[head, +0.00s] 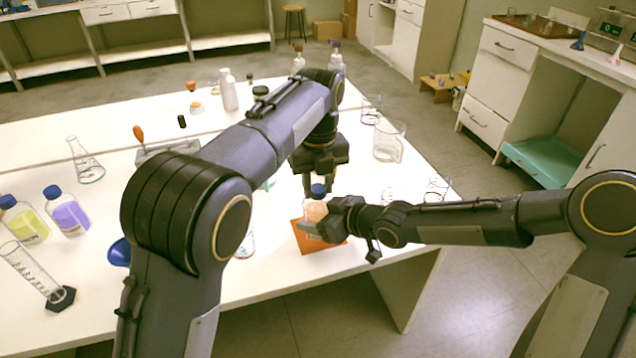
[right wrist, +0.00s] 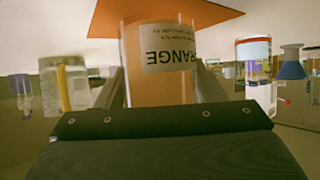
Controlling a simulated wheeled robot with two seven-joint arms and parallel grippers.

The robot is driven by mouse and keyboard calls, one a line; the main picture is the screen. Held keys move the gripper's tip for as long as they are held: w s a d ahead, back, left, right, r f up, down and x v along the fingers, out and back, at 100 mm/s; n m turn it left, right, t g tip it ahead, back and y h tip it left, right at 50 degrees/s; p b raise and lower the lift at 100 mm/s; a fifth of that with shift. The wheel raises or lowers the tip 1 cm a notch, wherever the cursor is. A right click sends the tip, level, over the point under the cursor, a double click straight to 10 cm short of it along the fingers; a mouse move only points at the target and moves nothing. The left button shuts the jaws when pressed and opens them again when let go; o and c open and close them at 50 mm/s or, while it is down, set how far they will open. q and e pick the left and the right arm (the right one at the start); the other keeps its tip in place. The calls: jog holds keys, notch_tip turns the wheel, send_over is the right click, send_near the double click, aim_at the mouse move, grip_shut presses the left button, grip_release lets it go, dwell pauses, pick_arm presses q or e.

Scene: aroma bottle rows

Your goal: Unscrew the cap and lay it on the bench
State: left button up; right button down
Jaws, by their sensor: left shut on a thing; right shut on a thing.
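A bottle of orange liquid (head: 315,211) stands upright over an orange mat (head: 322,247) near the bench's front right edge. In the right wrist view the bottle (right wrist: 160,85) appears upside down, with its label reading "RANGE" and the mat (right wrist: 165,12) above it. My right gripper (head: 322,216) is shut on the bottle from the right side. My left gripper (head: 317,188) points down from above, shut on the blue cap (head: 318,191). The cap is at the bottle's mouth; I cannot tell whether a gap separates them.
Glass beakers (head: 388,143) stand behind and right of the bottle. Blue-capped bottles of purple (head: 70,217) and yellow liquid (head: 25,222), a flask (head: 86,165) and a measuring cylinder (head: 35,272) are at left. Bare white bench (head: 280,285) lies left of the mat.

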pick_arm(q)
jog(key=n, duration=0.5)
jog(key=shift+n, duration=0.3)
jog(key=n, duration=1.4)
jog(key=shift+r, duration=0.1)
jog(key=n, duration=1.2)
jog(key=shift+n, duration=0.4)
jog(key=n, duration=0.2)
jog(key=shift+n, duration=0.3)
jog(key=n, duration=0.7)
jog(key=shift+n, duration=0.4)
jog(key=n, duration=0.4)
jog(key=shift+n, duration=0.4)
jog(key=n, duration=0.6)
jog(key=shift+r, duration=0.25)
